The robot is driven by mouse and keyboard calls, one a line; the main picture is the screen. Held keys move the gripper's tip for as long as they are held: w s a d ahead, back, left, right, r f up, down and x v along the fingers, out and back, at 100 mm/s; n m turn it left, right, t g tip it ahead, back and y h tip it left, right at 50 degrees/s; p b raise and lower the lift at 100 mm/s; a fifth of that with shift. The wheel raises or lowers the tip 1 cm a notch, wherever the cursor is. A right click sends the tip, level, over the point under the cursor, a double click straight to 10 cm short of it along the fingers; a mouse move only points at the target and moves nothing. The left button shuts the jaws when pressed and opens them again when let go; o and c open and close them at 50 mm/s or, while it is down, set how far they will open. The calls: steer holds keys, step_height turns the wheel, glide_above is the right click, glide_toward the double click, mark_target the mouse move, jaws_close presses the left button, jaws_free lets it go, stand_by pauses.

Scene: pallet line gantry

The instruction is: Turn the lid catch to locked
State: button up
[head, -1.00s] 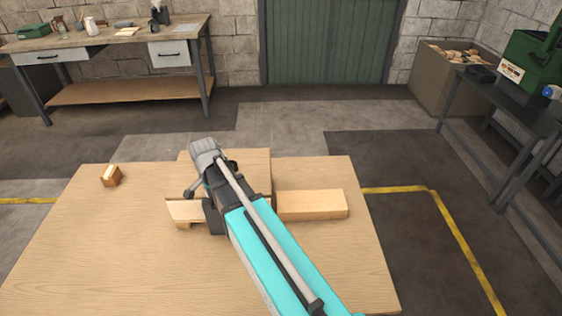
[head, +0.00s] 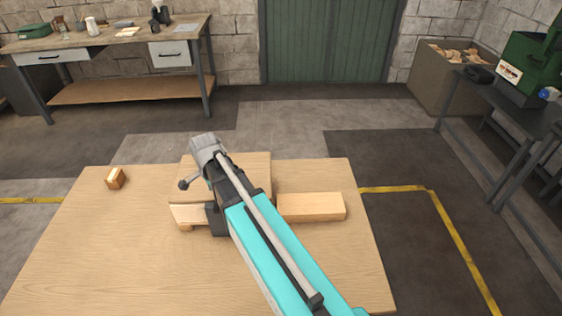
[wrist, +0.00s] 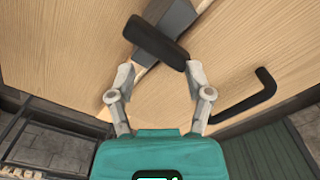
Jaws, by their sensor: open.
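In the wrist view, my gripper (wrist: 159,68) is open. Its two grey fingertips stand on either side of the near edge of a black bar-shaped catch (wrist: 155,43). The bar lies at a slant across a grey block on a pale wooden surface. I cannot tell whether the fingers touch it. A black bent handle (wrist: 250,97) lies to the right of the fingers. In the head view, the wooden box (head: 188,216) with its lid (head: 240,165) sits on the table. My arm covers its middle, hiding the catch and fingertips.
A long wooden block (head: 312,206) lies right of the box on the wooden table (head: 100,260). The table's front left is clear. A workbench (head: 130,37) stands behind.

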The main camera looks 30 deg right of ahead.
steer(key=shift+r+p, duration=4.5)
steer(key=shift+r, duration=0.3)
steer(key=d+f+n+t+h+b, duration=0.1)
steer(key=d+f+n+h+b, duration=0.1)
steer(key=d+n+b, duration=0.1)
steer(key=d+f+n+t+h+b, duration=0.1)
steer(key=d+f+n+h+b, duration=0.1)
steer(key=d+b, duration=0.3)
steer(key=d+f+n+t+h+b, duration=0.1)
steer(key=d+f+n+h+b, duration=0.2)
steer(key=d, duration=0.4)
steer(key=shift+w+d+f+n+b, duration=0.15)
steer(key=shift+f+n+b, duration=0.15)
steer(key=shift+f+b, duration=0.25)
steer(key=d+n+b, duration=0.1)
steer(key=d+n+h+b, duration=0.1)
steer(key=d+n+t+h+b, duration=0.1)
steer(key=shift+d+f, duration=0.15)
steer(key=shift+f, duration=0.2)
steer(key=s+d+f+n+t+h+b, duration=0.1)
steer(key=d+n+t+h+b, duration=0.3)
steer(key=n+b, duration=0.5)
steer(key=shift+s+d+n+h+b, duration=0.15)
steer(key=shift+d+n+h+b, duration=0.2)
steer(key=shift+d+n, duration=0.55)
